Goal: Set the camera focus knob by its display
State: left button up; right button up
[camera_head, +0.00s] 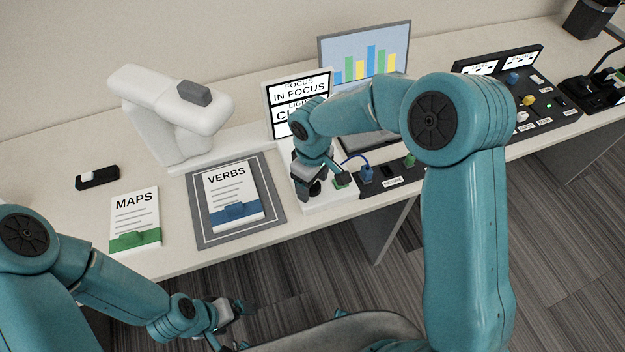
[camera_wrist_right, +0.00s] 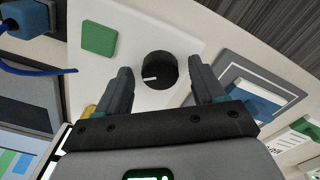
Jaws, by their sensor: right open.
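The black focus knob (camera_wrist_right: 159,70) with a white pointer mark sits on a white panel (camera_wrist_right: 90,20). In the right wrist view it lies between and just beyond the open fingers of my right gripper (camera_wrist_right: 163,90), and neither finger visibly touches it. In the head view my right gripper (camera_head: 312,190) is over the panel and largely hides the knob.
A green button (camera_wrist_right: 99,39) is beside the knob. The "VERBS" card (camera_head: 233,195) lies on a grey mat (camera_head: 205,235), left of the panel, below a white document camera (camera_head: 170,110). A "MAPS" card (camera_head: 135,215) lies farther left. A black strip with a blue plug (camera_head: 366,174) stands right.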

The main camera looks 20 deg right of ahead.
notch_tip(320, 180, up, 16)
jog(key=shift+r, duration=0.15)
dwell(0.3)
dwell(0.4)
